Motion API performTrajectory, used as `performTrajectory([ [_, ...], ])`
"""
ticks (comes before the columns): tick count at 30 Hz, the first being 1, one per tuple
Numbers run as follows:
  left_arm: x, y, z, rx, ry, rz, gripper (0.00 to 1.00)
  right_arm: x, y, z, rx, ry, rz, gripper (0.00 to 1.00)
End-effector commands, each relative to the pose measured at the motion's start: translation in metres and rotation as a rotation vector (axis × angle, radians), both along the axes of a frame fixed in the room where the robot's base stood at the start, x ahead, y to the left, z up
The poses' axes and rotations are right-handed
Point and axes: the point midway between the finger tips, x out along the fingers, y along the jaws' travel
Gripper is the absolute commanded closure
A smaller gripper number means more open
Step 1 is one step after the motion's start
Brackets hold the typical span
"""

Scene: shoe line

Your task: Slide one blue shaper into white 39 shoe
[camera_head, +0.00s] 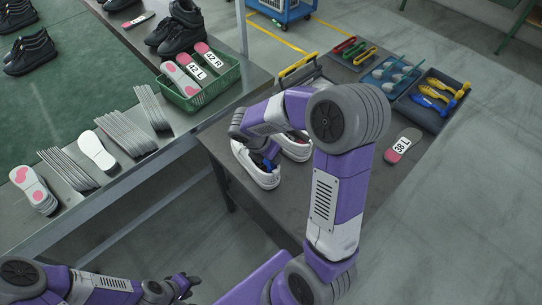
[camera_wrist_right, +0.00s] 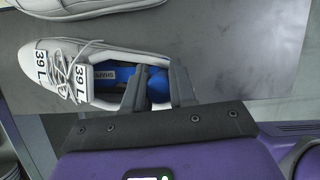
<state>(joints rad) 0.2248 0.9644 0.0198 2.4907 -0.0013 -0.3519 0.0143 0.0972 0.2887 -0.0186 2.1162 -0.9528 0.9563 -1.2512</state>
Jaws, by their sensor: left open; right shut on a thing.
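Two white shoes stand on the grey table in the head view, the nearer one (camera_head: 256,171) and the farther one (camera_head: 298,149). In the right wrist view the nearer shoe (camera_wrist_right: 150,47) carries 39 L labels at its laces. A blue shaper (camera_wrist_right: 157,86) is inside its opening, with part of it toward the toe hidden under the tongue. My right gripper (camera_wrist_right: 159,80) is shut on the shaper's heel end, its fingers down in the shoe's opening. My left gripper (camera_head: 187,284) is open and empty, low at the left, away from the shoes.
A dark tray (camera_head: 446,112) holds yellow and blue shapers at the back right; trays with other tools stand beside it. A 38 L insole (camera_head: 403,145) lies on the table's right. A green basket (camera_head: 213,90) with labelled insoles stands on the left bench. My right arm covers the table's middle.

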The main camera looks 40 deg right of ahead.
Motion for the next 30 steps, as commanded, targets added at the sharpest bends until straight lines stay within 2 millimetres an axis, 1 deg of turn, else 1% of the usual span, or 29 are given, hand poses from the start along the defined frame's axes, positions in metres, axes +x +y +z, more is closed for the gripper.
performTrajectory([
  [1, 0.000, 0.000, -0.007, 0.000, 0.000, 0.000, 0.57, -0.001, 0.000, -0.004, 0.001, -0.012, 0.000, 1.00],
  [3, 0.000, 0.000, -0.012, 0.000, 0.000, 0.000, 0.57, -0.002, 0.000, -0.006, 0.001, -0.028, 0.001, 1.00],
  [12, 0.000, 0.000, -0.029, 0.000, 0.000, 0.000, 0.57, -0.005, 0.000, -0.015, 0.004, -0.083, 0.001, 1.00],
  [18, 0.000, 0.000, -0.033, 0.000, 0.000, 0.000, 0.57, -0.007, 0.000, -0.017, 0.005, -0.097, 0.001, 1.00],
  [28, 0.000, 0.000, -0.033, 0.000, 0.000, 0.000, 0.57, -0.008, 0.001, -0.018, 0.009, -0.097, 0.000, 1.00],
  [29, 0.000, 0.000, -0.033, 0.000, 0.000, 0.000, 0.57, -0.008, 0.001, -0.018, 0.008, -0.096, 0.000, 0.70],
  [30, 0.000, 0.000, -0.033, 0.000, 0.000, 0.000, 0.57, -0.008, 0.001, -0.018, 0.008, -0.096, 0.000, 0.64],
])
